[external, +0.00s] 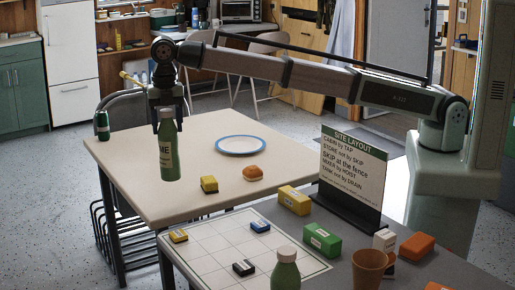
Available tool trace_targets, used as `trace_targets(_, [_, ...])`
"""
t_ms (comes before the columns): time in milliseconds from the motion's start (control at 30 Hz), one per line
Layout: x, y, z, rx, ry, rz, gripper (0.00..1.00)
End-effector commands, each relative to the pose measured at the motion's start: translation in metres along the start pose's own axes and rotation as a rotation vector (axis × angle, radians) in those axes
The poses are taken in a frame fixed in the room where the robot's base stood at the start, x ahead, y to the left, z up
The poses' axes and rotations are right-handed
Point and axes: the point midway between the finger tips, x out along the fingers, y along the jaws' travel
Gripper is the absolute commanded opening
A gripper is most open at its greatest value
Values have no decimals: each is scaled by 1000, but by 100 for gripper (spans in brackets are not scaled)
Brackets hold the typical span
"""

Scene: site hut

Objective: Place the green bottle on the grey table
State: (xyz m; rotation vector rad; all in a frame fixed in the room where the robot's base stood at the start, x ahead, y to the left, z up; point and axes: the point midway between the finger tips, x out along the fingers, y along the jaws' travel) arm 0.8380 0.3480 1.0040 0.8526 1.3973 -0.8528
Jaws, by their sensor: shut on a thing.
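My gripper (168,112) points down and is shut on the neck of a green bottle (169,160) with a pale label and a grey-white cap. The bottle is upright, over the left part of the cream table (140,200); I cannot tell whether its base touches the top. The grey table (345,245) is at the front right, close against the cream one. A second green bottle (286,272) with a pale cap stands on it at the front edge of the picture, partly cut off.
The grey table holds a white grid sheet (212,248) with small blocks, a sign (352,170), a green box (322,240), an orange mug (369,268) and an orange block (416,246).

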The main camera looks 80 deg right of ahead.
Motion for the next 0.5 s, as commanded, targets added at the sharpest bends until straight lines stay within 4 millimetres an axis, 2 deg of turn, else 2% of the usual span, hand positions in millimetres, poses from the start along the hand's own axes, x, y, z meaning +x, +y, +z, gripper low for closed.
trace_targets(33, [0, -4, -24, -46, 0, 0, 16])
trace_targets(100, [0, -8, -53, -105, 0, 0, 16])
trace_targets(267, [-1, -20, -117, -240, 0, 0, 16])
trace_targets(500, [-1, -47, -208, -442, 0, 0, 16])
